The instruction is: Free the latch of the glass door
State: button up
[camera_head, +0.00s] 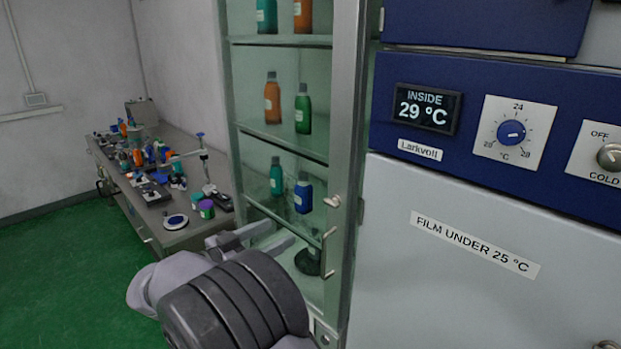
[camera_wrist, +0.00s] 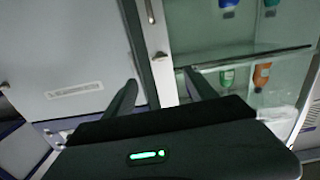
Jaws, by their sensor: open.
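The glass door (camera_head: 284,158) belongs to a tall cabinet in the middle of the head view; bottles show through its pane. A small pale latch (camera_head: 333,201) sits on the door's right frame, above a slim bar handle (camera_head: 328,250). My gripper (camera_head: 279,237) is open and empty, in front of the pane, left of the handle and lower than the latch. In the wrist view, which is upside down, the latch (camera_wrist: 160,56) lies beyond and between my open fingers (camera_wrist: 160,84), apart from them. The handle (camera_wrist: 150,11) is at the top edge.
A blue and white appliance (camera_head: 470,230) stands close on the cabinet's right, with a temperature display (camera_head: 426,109) and a dial (camera_head: 511,132). A cluttered bench (camera_head: 180,236) stands to the left. The green floor (camera_head: 60,270) is clear at the lower left.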

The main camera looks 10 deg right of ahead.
aim_at(329, 205)
jog(key=x, duration=1.1)
jog(key=b+x, duration=0.1)
jog(key=x, duration=0.5)
jog(key=shift+d+r, duration=0.1)
jog(key=shift+r, duration=0.2)
jog(key=c, duration=1.4)
